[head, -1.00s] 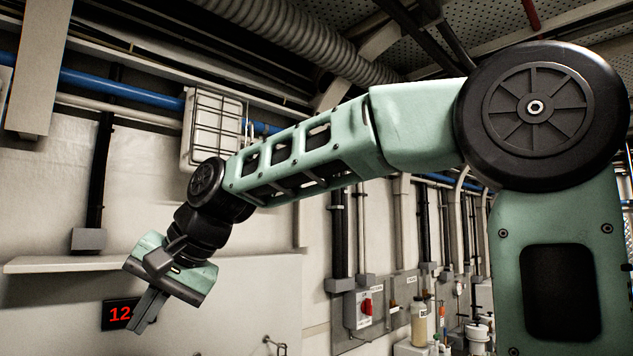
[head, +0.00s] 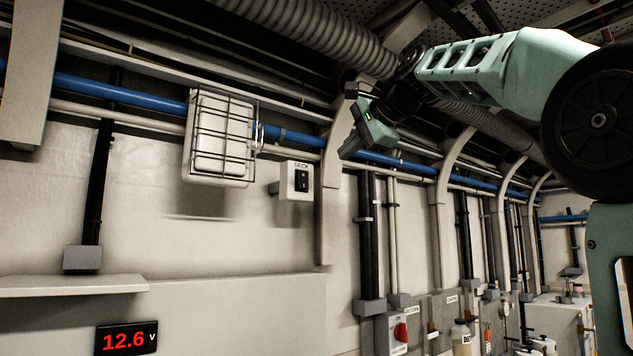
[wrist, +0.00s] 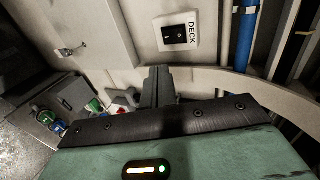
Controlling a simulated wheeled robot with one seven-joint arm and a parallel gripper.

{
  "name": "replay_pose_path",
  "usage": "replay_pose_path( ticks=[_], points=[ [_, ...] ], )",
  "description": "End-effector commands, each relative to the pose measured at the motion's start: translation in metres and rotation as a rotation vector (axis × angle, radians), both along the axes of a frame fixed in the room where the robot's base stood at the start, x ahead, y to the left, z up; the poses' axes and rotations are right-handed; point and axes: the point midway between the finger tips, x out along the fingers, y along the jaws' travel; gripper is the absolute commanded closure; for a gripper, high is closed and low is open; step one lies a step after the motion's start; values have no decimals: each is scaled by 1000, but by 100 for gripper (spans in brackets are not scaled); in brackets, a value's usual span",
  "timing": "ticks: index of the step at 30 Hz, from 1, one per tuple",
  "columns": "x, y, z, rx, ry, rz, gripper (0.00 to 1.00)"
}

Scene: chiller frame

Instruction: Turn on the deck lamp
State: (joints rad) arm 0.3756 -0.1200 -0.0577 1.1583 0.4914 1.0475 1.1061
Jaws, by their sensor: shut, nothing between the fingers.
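A white switch box marked DECK (head: 285,191) with a black rocker (head: 301,180) is on the wall in the head view. The box also shows upright-on in the wrist view (wrist: 193,38), at the top just right of the middle, with its label turned sideways. A caged white lamp (head: 220,140) hangs on the wall left of the box; it shows no clear glow. My gripper (head: 346,153) is shut and empty, to the right of and a little above the box, apart from it. In the wrist view its fingers (wrist: 157,75) point toward the wall below the box.
A blue pipe (head: 120,88) runs along the wall behind my gripper. A vertical wall rib (head: 329,215) stands right of the box. A shelf (head: 70,285) and a red 12.6 V display (head: 126,339) are at lower left. A red rotary switch (head: 401,332) is lower right.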

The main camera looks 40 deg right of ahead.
Motion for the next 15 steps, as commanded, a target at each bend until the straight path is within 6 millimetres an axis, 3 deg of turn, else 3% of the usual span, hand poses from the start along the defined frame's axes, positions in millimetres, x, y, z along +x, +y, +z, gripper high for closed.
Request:
replay_pose_path(
  ticks=[8,15],
  points=[
    [5,1,-2,-1,1,2,100],
    [40,2,-16,-1,5,4,100]
  ],
)
